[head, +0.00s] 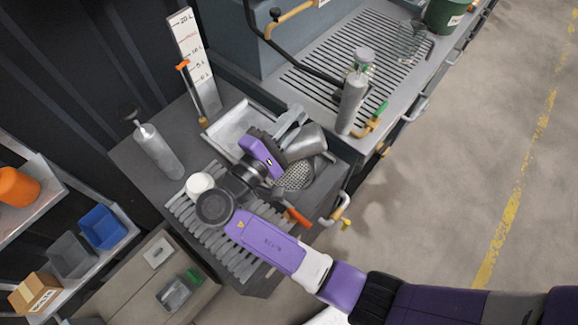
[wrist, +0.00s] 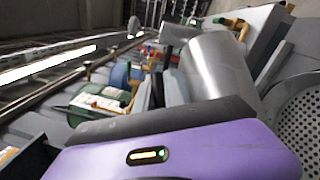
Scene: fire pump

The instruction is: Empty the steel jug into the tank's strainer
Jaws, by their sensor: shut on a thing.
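My gripper (head: 288,122) is shut on the steel jug (head: 306,142), a plain shiny cylinder. The jug is tilted on its side and is held above and beside the strainer. In the wrist view the jug (wrist: 214,72) stands out past my gripper's purple body. The strainer (head: 296,178) is a round perforated steel bowl on the tank's top, partly covered by my gripper and the jug in the head view. Its holes show clearly at the right edge of the wrist view (wrist: 304,128). The inside of the jug is hidden, and no stream of liquid can be made out.
A grey bottle (head: 157,150) and a white lid (head: 199,185) stand left of my arm. A level board (head: 192,62) rises behind a metal tray (head: 238,126). Another grey bottle (head: 351,103) stands right of the jug. An orange-handled tool (head: 297,216) lies near the front edge.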

